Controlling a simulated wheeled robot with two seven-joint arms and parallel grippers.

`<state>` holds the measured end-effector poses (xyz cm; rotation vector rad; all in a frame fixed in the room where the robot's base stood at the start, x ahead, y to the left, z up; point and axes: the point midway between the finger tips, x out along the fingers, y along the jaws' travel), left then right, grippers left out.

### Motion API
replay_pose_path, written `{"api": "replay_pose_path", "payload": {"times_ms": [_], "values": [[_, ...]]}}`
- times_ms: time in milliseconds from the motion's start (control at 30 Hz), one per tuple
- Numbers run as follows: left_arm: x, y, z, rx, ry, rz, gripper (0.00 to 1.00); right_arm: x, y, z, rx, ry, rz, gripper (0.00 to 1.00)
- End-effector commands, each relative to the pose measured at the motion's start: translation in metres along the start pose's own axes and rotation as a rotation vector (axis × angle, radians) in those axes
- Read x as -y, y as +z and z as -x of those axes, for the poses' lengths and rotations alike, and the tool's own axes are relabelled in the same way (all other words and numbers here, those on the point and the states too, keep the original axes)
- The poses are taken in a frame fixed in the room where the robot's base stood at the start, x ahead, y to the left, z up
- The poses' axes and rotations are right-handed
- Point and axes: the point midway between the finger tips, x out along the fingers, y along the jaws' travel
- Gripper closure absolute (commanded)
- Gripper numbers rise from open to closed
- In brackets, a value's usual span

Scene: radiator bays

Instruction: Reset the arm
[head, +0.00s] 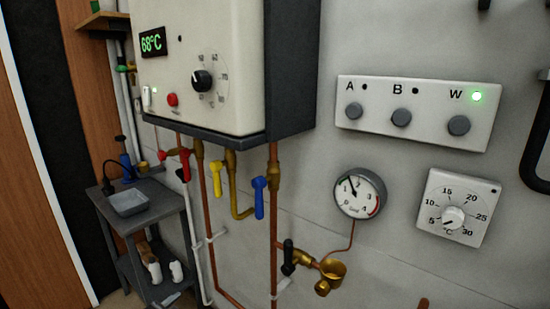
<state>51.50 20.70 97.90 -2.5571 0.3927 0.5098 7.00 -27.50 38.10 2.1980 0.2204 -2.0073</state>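Neither of my grippers and no clear part of my arms shows in the head view. A white boiler (205,60) hangs on the wall at the upper left, with a green display reading 68°C (152,42), a black knob (201,80) and a red button (172,100).
A white panel (425,128) marked A, B, W has its W light green. Below are a pressure gauge (359,193) and a thermostat dial (453,217). Copper pipes (274,230) with coloured valve levers run under the boiler. A grey trolley (145,205) stands lower left. A black curved object (536,150) cuts the right edge.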

Motion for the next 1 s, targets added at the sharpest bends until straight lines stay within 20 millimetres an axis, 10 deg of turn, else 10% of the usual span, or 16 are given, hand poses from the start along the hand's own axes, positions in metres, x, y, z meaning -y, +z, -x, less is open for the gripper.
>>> {"api": "replay_pose_path", "payload": {"times_ms": [200, 633, 1000], "values": [[-0.068, 0.133, 0.059, 0.390, 0.064, 0.234, 0.40, 0.000, 0.000, 0.000, 0.000, 0.000, 0.000, 1.00], [-0.144, 0.243, 0.175, 0.841, 0.155, 0.459, 0.40, 0.001, 0.000, 0.000, 0.000, -0.001, 0.000, 1.00], [-0.193, 0.341, 0.098, 0.878, 0.174, 0.443, 0.40, 0.001, 0.000, 0.000, 0.000, -0.001, -0.001, 1.00]]}}
